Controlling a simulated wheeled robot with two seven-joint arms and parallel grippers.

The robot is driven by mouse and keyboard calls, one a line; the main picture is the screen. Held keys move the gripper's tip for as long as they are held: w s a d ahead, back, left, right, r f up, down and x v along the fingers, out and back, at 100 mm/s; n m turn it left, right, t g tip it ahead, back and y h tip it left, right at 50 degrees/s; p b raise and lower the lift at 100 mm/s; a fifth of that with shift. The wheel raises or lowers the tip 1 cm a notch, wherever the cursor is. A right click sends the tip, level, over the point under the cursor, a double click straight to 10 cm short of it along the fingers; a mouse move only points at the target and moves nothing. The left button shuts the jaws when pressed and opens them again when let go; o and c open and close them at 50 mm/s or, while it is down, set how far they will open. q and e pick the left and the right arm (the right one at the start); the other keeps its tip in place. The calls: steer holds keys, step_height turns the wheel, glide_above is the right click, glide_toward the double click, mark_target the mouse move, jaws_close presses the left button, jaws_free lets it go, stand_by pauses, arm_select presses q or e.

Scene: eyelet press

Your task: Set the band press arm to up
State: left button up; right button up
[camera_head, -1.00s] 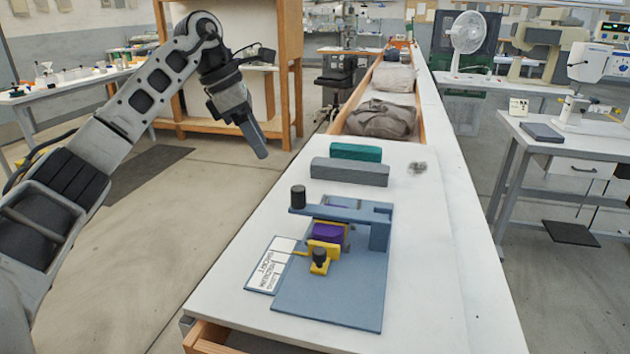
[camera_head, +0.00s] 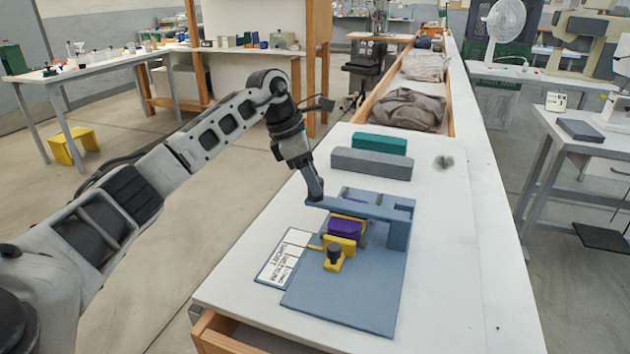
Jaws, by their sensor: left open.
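The press stands on a blue base plate (camera_head: 345,300) on the white bench. Its blue press arm (camera_head: 365,208) runs about level from the post (camera_head: 398,236) at the right, over a purple block (camera_head: 346,229) with yellow parts. A yellow slide with a black knob (camera_head: 335,252) sits in front of the block. My left gripper (camera_head: 316,196) is open and points down at the free left end of the press arm. It hides the black knob there; I cannot tell whether the fingers touch it. My right gripper is not in view.
A white label card (camera_head: 285,258) lies left of the base plate. A grey block (camera_head: 371,163) and a green block (camera_head: 379,144) lie behind the press. A brown cloth bundle (camera_head: 408,108) lies farther back. The bench right of the press is clear.

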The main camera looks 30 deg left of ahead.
arm_select(q)
steer(key=shift+x, duration=0.95)
jaws_close()
steer(key=shift+r, duration=0.15)
